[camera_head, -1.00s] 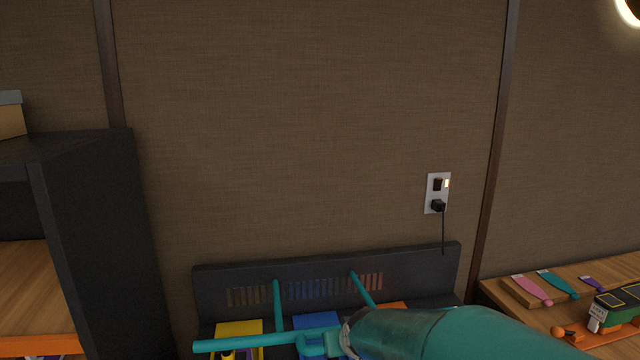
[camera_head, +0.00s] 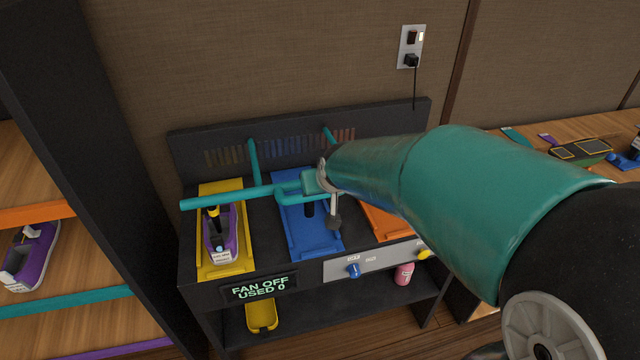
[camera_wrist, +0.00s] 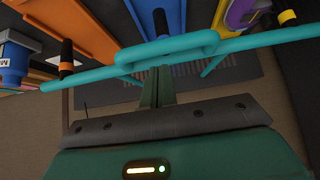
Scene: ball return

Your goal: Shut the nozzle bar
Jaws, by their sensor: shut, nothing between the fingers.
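The nozzle bar is a long teal bar (camera_head: 225,198) with a loop handle in its middle. It hangs on two teal arms from the dark back panel, raised over the coloured trays. In the wrist view the bar (camera_wrist: 255,43) crosses the picture, its loop handle (camera_wrist: 165,52) right before my fingertips. My gripper (camera_wrist: 160,72) is shut and empty, its fingertips at the near side of the handle. I cannot tell whether they touch it. In the head view my gripper (camera_head: 310,182) is beside the handle, and my arm hides the bar's right part.
The dark bench has a yellow tray (camera_head: 238,256) with a purple shoe-like thing (camera_head: 217,247), a blue tray (camera_head: 298,240) and an orange tray (camera_head: 385,226). A blue knob (camera_head: 353,270) is in front. A dark shelf (camera_head: 75,130) stands left.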

